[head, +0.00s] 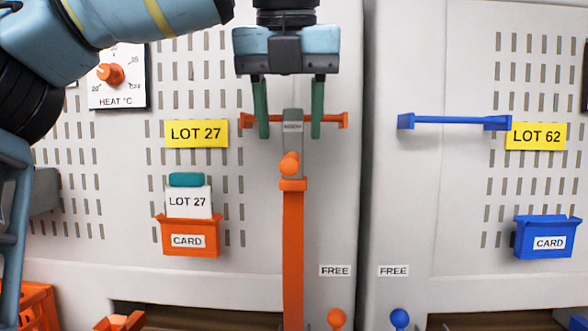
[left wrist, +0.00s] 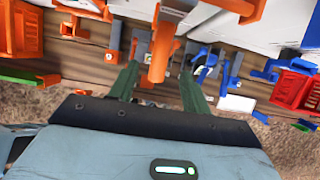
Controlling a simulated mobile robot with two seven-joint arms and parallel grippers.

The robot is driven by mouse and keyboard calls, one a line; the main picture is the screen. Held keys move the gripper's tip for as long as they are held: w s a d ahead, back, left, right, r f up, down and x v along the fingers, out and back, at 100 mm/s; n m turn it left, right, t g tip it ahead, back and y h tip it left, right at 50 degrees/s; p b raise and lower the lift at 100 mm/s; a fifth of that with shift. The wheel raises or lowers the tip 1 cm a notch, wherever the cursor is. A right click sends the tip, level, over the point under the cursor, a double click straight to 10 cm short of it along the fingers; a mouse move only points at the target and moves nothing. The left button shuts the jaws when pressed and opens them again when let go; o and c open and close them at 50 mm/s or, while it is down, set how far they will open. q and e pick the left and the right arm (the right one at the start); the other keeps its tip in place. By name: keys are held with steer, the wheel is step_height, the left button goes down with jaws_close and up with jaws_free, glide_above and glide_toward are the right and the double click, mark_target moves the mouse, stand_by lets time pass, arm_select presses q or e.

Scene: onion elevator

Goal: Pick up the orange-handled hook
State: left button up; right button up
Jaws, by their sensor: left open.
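The orange-handled hook (head: 293,240) hangs upright in the head view, its long orange handle running down to the bottom edge. Its grey upper part (head: 293,130) is at an orange bar (head: 335,120) on the pale panel. My left gripper (head: 290,135) points down from above, open, with one green finger on each side of the grey part. In the left wrist view an orange piece with a round end (left wrist: 158,62) shows between the open fingers; I cannot tell whether either finger touches it. My right gripper is not in view.
An orange card holder (head: 190,242) is left of the hook. A blue bar (head: 455,122) and a blue card holder (head: 548,240) are on the right panel. An orange knob (head: 336,319) and a blue knob (head: 400,318) stand at the bottom.

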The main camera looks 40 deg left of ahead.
mark_target(291, 153)
arm_select(q)
steer(key=shift+x, duration=0.8)
steer(key=shift+a, duration=0.1)
steer(key=shift+p+x, duration=0.35)
steer(key=shift+x, duration=2.25)
steer(key=shift+w+r, duration=0.1)
jaws_close()
